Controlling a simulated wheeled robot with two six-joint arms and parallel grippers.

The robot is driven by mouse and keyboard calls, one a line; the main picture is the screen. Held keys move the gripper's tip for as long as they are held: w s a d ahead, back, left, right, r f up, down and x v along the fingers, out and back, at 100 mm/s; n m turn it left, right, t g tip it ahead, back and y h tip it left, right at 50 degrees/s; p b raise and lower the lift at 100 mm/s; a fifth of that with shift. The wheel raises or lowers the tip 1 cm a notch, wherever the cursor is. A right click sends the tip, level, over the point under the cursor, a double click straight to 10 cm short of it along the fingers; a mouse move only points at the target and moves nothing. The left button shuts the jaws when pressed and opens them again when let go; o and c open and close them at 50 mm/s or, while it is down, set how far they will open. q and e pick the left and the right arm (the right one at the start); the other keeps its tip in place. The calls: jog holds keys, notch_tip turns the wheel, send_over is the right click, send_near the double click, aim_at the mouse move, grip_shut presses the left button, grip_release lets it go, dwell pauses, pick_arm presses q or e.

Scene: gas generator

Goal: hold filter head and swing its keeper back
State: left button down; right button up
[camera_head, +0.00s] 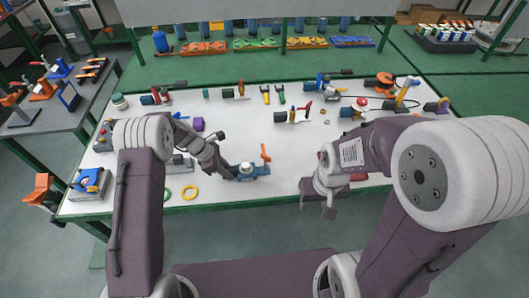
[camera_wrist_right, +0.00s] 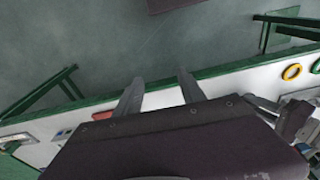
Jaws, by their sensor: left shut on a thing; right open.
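The filter head (camera_head: 253,172) is a small blue body with a pale cap near the front edge of the white table. Its keeper looks like the orange lever (camera_head: 266,153) standing up at its right end. My left gripper (camera_head: 236,172) reaches it from the left and is shut on it; the fingers partly hide its left end. My right gripper (camera_head: 329,208) is open and empty, to the right of the filter head and around the table's front edge. Its two spread fingers also show in the right wrist view (camera_wrist_right: 160,88), with nothing between them.
A yellow ring (camera_head: 190,192) and a green ring (camera_head: 168,195) lie left of the filter head. A black-and-red part (camera_head: 293,116) lies behind it. Several small parts line the table's back. The white surface between the grippers is mostly clear.

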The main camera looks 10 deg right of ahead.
jog(key=shift+w, duration=0.25)
jog(key=shift+c, duration=1)
jog(key=n+g, duration=0.1)
jog(key=n, duration=0.9)
send_near(264, 151)
jog(key=s+r, duration=0.1)
jog(key=s, duration=0.1)
jog(key=s+r, duration=0.1)
jog(key=s, duration=0.1)
jog(key=shift+r, duration=0.1)
notch_tip(264, 151, down, 9)
grip_shut()
